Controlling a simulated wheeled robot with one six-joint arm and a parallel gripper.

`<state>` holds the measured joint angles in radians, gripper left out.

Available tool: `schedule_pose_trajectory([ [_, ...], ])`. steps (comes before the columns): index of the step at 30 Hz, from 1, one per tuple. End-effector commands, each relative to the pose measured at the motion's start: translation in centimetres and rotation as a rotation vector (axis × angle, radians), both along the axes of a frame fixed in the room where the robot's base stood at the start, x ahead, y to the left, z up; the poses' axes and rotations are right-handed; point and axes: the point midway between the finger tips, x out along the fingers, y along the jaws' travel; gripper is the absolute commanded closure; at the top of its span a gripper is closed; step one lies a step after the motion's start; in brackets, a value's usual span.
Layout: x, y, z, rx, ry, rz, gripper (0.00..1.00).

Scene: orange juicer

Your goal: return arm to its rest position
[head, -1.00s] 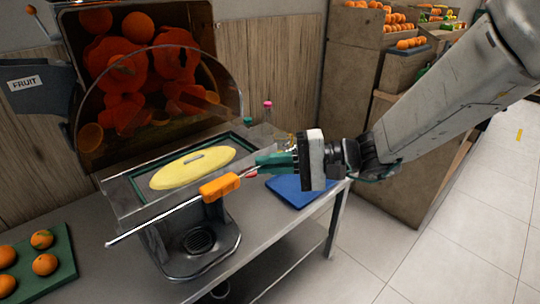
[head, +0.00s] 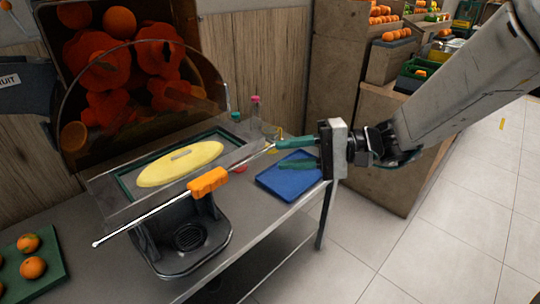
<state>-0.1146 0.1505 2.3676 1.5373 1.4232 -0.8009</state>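My gripper (head: 282,154) hangs at the right of the juicer, over the blue tray. Its two green fingers are spread apart with nothing visible between them. My grey arm reaches in from the upper right. The juicer (head: 190,245) stands on the metal table with a yellow lid piece (head: 180,163) on its top, under a clear curved cover. A metal rod with an orange grip (head: 208,182) slants across the juicer's front; its right end runs up close to the upper finger, and I cannot tell whether they touch.
A blue tray (head: 290,177) lies on the table below my gripper, with small bottles (head: 256,108) behind it. A green board (head: 50,262) with oranges is at the lower left. Wooden crates (head: 385,125) stand behind my arm. The tiled floor at right is clear.

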Motion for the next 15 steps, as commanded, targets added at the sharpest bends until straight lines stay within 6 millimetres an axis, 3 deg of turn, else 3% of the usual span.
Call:
schedule_pose_trajectory([
  [4,0.10,-1.30,0.17,0.000,0.000,-0.002,0.70],
  [15,0.07,-1.46,0.20,-0.001,0.011,-0.002,0.70],
])
